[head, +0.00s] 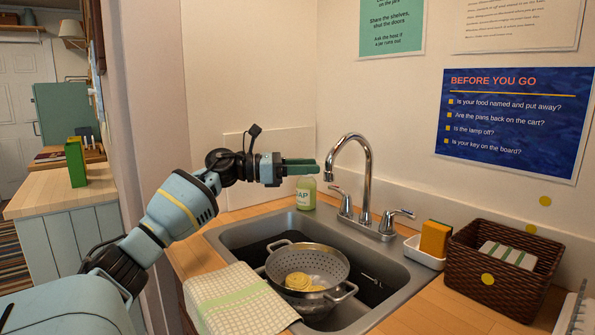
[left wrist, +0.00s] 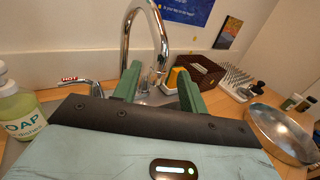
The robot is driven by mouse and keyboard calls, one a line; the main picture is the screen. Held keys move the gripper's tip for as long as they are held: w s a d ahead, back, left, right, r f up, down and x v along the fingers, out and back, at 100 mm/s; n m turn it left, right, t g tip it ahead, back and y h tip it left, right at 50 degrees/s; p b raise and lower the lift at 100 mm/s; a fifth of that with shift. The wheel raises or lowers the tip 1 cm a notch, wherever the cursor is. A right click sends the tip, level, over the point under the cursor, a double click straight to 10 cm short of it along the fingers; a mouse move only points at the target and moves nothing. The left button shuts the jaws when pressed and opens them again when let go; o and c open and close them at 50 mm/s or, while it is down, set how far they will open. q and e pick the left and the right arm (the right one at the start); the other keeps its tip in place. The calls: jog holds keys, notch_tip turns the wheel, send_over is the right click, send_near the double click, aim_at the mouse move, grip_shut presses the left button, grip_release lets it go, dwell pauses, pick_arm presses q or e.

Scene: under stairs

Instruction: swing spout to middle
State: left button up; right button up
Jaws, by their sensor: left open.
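The chrome faucet has a tall curved spout (head: 366,165) rising behind the sink (head: 235,237). In the head view its free end hangs toward the left, over the basin side. My left gripper (head: 303,165) is just left of that end, at about its height, with its green fingers pointing right at it. In the left wrist view the open gripper (left wrist: 158,88) has a finger on each side, and the spout (left wrist: 150,12) arches up beyond them. I cannot tell whether a finger touches it. My right gripper is not in view.
Lever handles flank the spout, the right one (head: 402,213) clear. A soap bottle (head: 306,193) stands below my gripper. A colander (head: 310,262) with a yellow thing sits in the sink, near a cloth (head: 235,300). A sponge (head: 434,238) and a wicker basket (head: 505,270) stand right.

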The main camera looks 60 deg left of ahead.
pick_arm(q)
jog(key=shift+v, duration=1.05)
